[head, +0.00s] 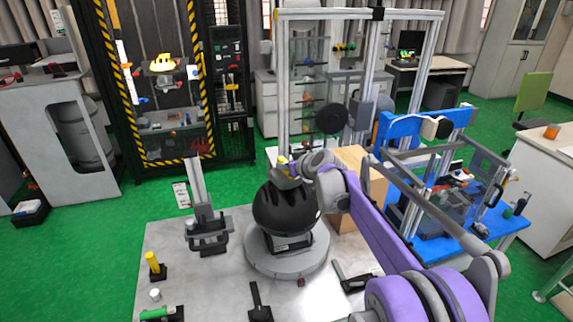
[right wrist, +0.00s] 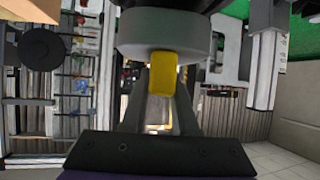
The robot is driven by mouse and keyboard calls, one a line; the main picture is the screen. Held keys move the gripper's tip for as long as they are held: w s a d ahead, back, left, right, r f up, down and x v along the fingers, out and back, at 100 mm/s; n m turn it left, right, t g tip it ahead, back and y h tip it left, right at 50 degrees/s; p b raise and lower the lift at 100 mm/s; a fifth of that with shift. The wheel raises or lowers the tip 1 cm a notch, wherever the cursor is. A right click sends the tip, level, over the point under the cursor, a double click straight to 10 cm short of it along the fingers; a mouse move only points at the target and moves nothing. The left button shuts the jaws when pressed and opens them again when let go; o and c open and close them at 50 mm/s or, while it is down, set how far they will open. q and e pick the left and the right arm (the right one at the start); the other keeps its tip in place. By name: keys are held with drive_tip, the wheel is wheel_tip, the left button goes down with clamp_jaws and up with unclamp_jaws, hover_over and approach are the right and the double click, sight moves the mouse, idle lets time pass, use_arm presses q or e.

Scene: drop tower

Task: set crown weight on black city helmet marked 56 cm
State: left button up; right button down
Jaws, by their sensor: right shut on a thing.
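The black helmet (head: 284,210) sits upright on a support on a round grey turntable (head: 287,262) in the middle of the metal table. No 56 cm mark is readable. My right gripper (head: 285,168) is over the helmet's crown in the head view. It is shut on the yellow grip of the crown weight; the grip shows between the fingers in the right wrist view (right wrist: 162,75). The weight's light grey disc (right wrist: 160,35) lies beyond the fingertips, with dark surface past it. I cannot tell whether the disc touches the helmet. My left gripper is out of view.
A grey upright fixture (head: 208,225) stands left of the turntable. A cardboard box (head: 357,185) is behind it to the right. A yellow-topped tool (head: 153,263), a white cylinder (head: 155,294) and a black tool (head: 261,302) are towards the front. The table between the fixture and front tools is clear.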

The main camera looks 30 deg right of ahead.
drive_tip(key=shift+f+b, duration=0.3)
drive_tip(key=shift+f, duration=0.7)
idle(1.7)
drive_tip(key=c, duration=0.6)
unclamp_jaws()
drive_tip(key=v, duration=1.1)
drive_tip(key=shift+a+f, duration=0.1)
drive_tip(key=shift+a, duration=0.05)
drive_tip(key=s+a+f+g+y, duration=0.1)
drive_tip(key=s+a+f+g, duration=0.1)
drive_tip(key=s+a+f, duration=0.45)
drive_tip(key=s+a+f+g+y, duration=0.1)
drive_tip(key=s+a+f+g, duration=0.15)
drive_tip(key=s+a, duration=0.6)
drive_tip(key=s+a+f+g+h, duration=0.1)
drive_tip(key=s+a+f, duration=0.1)
drive_tip(key=s+f, duration=0.3)
drive_tip(key=s+a+f+g+h, duration=0.1)
drive_tip(key=s+a+f, duration=0.2)
drive_tip(key=s+f, duration=0.2)
drive_tip(key=s, duration=0.2)
drive_tip(key=shift+s+a+f, duration=0.3)
drive_tip(key=shift+s+f, duration=0.05)
drive_tip(key=shift+s, duration=0.05)
